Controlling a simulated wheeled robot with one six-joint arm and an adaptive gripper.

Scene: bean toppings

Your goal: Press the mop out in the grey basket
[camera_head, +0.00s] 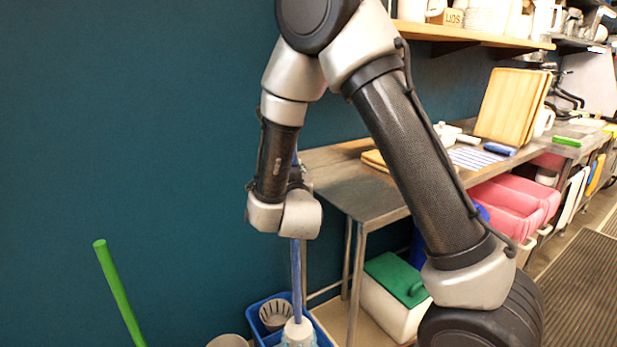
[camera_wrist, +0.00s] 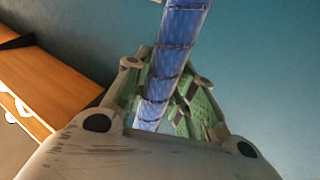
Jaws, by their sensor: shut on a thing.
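The mop's blue handle (camera_head: 297,275) stands nearly upright below my wrist in the head view. Its pale mop head (camera_head: 298,333) is at the bottom edge, partly cut off, over or in a blue bucket (camera_head: 253,318). The grey basket (camera_head: 275,316) sits at the bucket's left part, just left of the mop head; I cannot tell how deep the mop head sits. My gripper (camera_wrist: 165,92) is shut on the blue handle (camera_wrist: 181,38), which runs between its green fingers in the wrist view. The fingertips are hidden behind my wrist in the head view.
A steel table (camera_head: 370,206) stands right of the mop, with a green-lidded white bin (camera_head: 386,305) beneath it. A green pole (camera_head: 118,292) leans at the left, and a greyish container (camera_head: 228,341) sits left of the bucket. The dark teal wall is behind.

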